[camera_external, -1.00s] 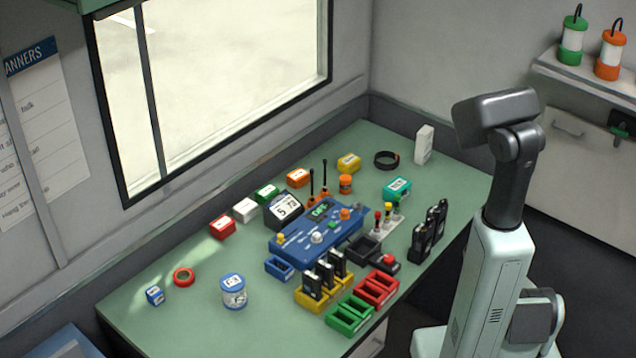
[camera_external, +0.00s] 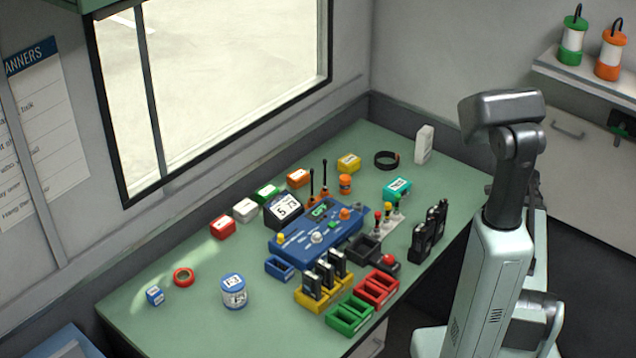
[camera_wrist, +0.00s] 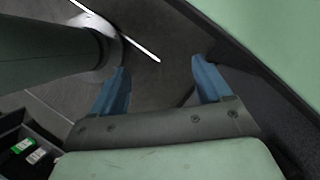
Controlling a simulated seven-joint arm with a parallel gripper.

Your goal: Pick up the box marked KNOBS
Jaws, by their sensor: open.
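Several small labelled boxes stand on the green desk: red (camera_external: 222,227), white (camera_external: 245,209), green (camera_external: 267,194), orange (camera_external: 298,178), yellow (camera_external: 349,163), teal (camera_external: 397,188) and blue (camera_external: 155,296). Their lettering is too small to read, so I cannot tell which one is marked KNOBS. My gripper shows in the wrist view with two blue fingers (camera_wrist: 160,66) spread apart and nothing between them. It hangs over dark floor beside the desk edge, away from the boxes. In the external view my arm is folded at the right and the fingers are not visible.
A blue control console (camera_external: 317,238) fills the desk's middle. Black radios (camera_external: 427,236), yellow (camera_external: 318,297), red (camera_external: 376,288) and green (camera_external: 350,316) holders, a clear jar (camera_external: 233,291) and red tape (camera_external: 183,277) stand around it. The desk's near left (camera_external: 150,330) is clear.

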